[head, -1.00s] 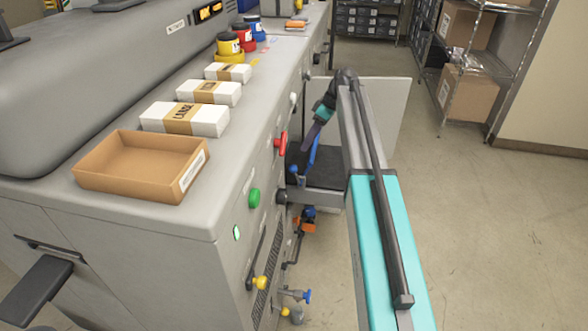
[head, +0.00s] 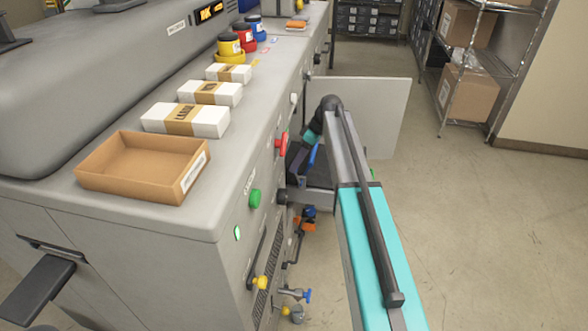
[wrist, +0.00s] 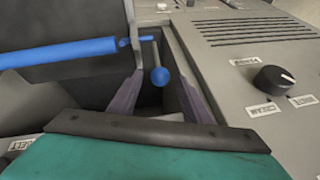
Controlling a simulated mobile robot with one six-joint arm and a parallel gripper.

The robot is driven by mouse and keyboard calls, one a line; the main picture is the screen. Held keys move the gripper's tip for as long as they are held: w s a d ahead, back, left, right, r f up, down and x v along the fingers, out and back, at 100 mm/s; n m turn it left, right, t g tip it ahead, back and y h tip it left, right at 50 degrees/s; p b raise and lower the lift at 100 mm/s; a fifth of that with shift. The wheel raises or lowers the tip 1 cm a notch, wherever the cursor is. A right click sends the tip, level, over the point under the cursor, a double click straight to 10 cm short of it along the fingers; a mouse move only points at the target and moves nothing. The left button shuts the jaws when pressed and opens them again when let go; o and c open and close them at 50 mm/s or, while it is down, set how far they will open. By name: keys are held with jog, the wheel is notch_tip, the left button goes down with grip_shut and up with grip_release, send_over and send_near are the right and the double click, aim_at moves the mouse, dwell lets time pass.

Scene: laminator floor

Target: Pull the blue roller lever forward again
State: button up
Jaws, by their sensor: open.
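The blue roller lever shows in the wrist view as a round blue knob (wrist: 160,77) on a thin stem, in a dark recess of the machine. My gripper (wrist: 162,84) is open, with one finger to the left and one to the right of the knob. I cannot tell how deep the knob sits between them or whether it touches either finger. A long blue roller (wrist: 60,53) lies to the left. In the head view my arm hides the fingers and the lever; a strip of blue (head: 312,156) shows beside my wrist.
A black rotary knob (wrist: 273,79) and a vented panel (wrist: 255,30) are to the right in the wrist view. In the head view a red knob (head: 281,144) and green button (head: 255,198) stick out from the machine side. A pale panel (head: 375,115) stands behind my arm. Floor at right is clear.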

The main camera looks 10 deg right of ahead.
jog(key=shift+x, duration=1.95)
grip_shut()
